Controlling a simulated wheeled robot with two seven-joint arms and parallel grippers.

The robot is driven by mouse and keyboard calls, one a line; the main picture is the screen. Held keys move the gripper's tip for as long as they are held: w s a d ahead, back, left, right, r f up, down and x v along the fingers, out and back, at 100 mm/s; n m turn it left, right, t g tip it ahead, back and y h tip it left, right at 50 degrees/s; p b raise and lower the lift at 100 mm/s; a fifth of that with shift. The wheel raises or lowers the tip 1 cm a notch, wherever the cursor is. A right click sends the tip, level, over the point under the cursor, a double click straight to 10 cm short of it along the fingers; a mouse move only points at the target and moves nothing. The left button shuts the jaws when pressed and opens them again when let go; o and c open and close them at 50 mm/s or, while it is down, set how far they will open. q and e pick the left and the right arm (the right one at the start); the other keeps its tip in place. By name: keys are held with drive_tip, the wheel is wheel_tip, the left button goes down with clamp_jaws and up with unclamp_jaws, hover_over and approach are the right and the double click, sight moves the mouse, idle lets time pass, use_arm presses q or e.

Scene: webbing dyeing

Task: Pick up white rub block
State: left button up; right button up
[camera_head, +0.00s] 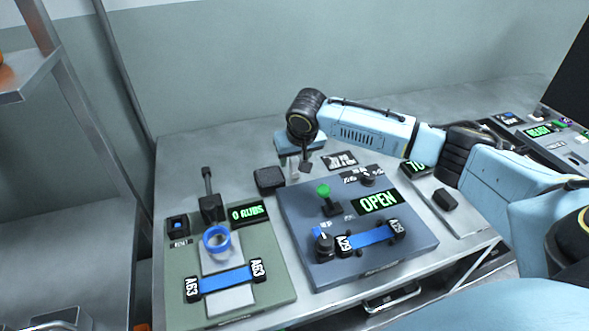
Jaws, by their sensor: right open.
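A small pale block (293,169), which looks like the white rub block, stands on the bench just behind the blue-grey machine. It is partly hidden by my right gripper. My right gripper (305,167) points down from the black wrist and is right beside the block, at its right side. It is open. Whether a finger touches the block is too small to tell. My left gripper is not in view.
A dark block (268,180) lies just left of the pale block. The blue-grey machine (418,243) with an OPEN display and the green machine (275,289) with a blue ring (216,231) stand in front. A light-blue tray (284,145) lies behind.

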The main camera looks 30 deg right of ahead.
drive_tip(key=shift+x, duration=0.75)
drive_tip(key=shift+d, duration=0.1)
clamp_jaws()
